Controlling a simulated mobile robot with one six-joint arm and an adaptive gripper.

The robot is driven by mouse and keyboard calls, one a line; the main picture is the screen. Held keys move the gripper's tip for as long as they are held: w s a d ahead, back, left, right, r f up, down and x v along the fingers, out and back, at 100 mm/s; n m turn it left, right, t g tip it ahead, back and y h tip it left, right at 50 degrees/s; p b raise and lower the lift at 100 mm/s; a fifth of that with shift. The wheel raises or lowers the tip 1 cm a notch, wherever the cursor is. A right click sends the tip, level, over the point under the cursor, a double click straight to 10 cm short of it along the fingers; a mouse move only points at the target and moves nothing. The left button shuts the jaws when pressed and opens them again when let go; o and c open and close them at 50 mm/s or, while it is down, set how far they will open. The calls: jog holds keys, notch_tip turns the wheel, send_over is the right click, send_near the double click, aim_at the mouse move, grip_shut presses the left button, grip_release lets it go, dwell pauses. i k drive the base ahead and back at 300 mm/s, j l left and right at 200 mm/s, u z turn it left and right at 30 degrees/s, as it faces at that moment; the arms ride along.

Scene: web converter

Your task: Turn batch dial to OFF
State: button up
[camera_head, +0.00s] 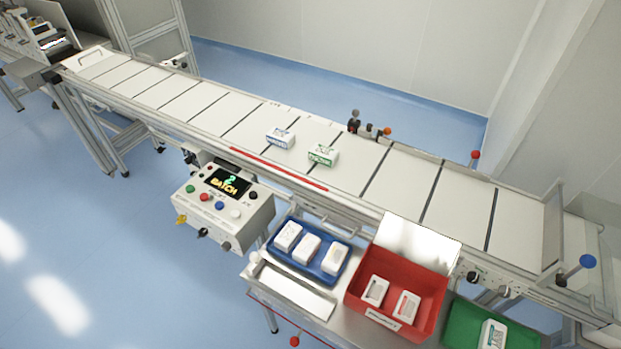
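A white control box (225,218) hangs at the near side of the conveyor, left of centre. Its dark screen (227,183) shows what looks like a "2" above the word "BATCH". Several coloured buttons sit on its top. Along its lower front edge are a yellow knob (181,218), a black knob (203,232) and a dark knob (227,245). Labels are too small to read, so I cannot tell which knob is the batch dial or where it points. My gripper is not in view.
A white segmented conveyor (400,180) crosses the view, carrying two small boxes (280,138) (323,155). In front stand a blue tray (272,252), a red bin (440,290) and a green bin (455,325), all holding white packs. Open blue floor (110,260) lies left of the control box.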

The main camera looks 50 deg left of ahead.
aim_at(226, 246)
jog(key=u, duration=2.45)
